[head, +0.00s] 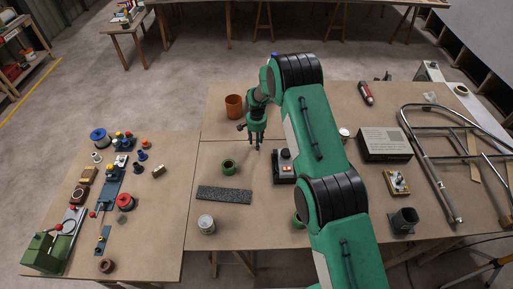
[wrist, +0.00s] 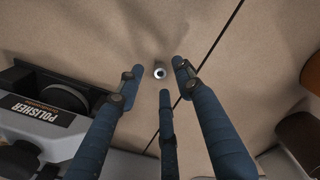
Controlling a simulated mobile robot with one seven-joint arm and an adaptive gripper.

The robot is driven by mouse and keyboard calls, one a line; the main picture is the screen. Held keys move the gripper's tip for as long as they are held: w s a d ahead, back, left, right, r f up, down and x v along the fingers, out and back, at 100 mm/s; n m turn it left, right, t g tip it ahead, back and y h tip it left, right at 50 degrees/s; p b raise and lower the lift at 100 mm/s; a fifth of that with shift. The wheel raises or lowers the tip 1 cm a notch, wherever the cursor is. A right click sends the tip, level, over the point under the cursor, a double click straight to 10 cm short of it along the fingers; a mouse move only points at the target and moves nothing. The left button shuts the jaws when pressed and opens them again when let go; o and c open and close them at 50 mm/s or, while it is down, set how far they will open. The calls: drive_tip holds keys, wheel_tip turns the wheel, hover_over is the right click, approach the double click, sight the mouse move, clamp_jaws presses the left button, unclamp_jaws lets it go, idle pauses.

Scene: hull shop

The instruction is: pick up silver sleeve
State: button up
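The silver sleeve (wrist: 159,71) is a small, bright metal ring shape with a dark hole, standing on the tan tabletop in the wrist view. My gripper (wrist: 160,77) has three blue fingers, spread apart around the sleeve as seen from the wrist. None of the fingers appears to touch it, and nothing is held. How far the fingertips are above the tabletop cannot be told. In the head view my gripper (head: 256,144) points down over the middle table. I cannot make out the sleeve there.
An orange-brown cup (head: 234,106) stands behind my gripper in the head view. A green ring (head: 229,166) and a dark strip (head: 224,194) lie nearer. A table seam runs beside the sleeve.

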drive_tip(key=shift+f, duration=1)
clamp_jaws()
